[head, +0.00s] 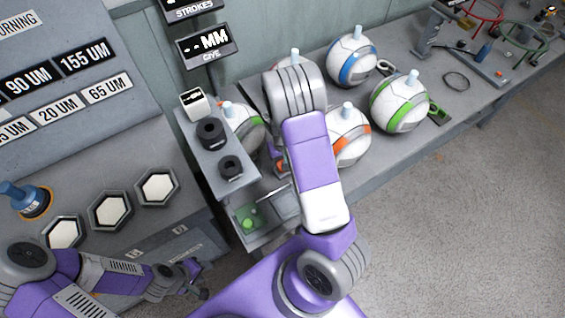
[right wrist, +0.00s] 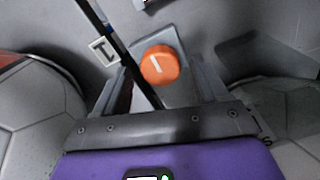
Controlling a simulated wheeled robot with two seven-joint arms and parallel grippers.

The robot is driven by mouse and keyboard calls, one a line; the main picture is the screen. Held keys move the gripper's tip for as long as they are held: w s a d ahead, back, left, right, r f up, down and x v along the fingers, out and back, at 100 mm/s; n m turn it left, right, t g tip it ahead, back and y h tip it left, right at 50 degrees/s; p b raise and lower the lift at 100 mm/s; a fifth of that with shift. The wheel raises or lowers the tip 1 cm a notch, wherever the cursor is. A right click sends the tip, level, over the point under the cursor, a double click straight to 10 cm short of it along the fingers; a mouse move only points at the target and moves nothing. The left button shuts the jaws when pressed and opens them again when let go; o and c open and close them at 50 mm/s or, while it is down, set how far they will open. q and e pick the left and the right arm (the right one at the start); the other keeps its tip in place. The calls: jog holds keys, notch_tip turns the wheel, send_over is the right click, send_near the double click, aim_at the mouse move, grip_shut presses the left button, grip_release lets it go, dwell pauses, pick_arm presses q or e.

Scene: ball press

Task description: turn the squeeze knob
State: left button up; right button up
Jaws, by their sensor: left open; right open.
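An orange round knob (right wrist: 160,66) with a white line on its face shows in the right wrist view. My right gripper (right wrist: 160,88) is open; its purple and grey body fills the bottom of that view, and the knob is ahead of it. I cannot tell whether they touch. In the head view my right arm hides its own gripper. Two black knobs, a larger one (head: 211,134) and a smaller one (head: 231,168), stand on a grey panel left of that arm. No readable label tells which is the squeeze knob. My left gripper (head: 191,278) is open and empty at the lower left.
Several balls, including a blue-banded one (head: 352,62) and a green-banded one (head: 399,102), stand on the bench behind my right arm. A dark diagonal rod (right wrist: 128,55) crosses near the orange knob. Hexagonal pads (head: 157,188) are at left. The floor at right is clear.

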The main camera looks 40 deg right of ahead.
jog(key=shift+f, duration=0.55)
jog(key=shift+c, duration=0.2)
jog(key=c, duration=1)
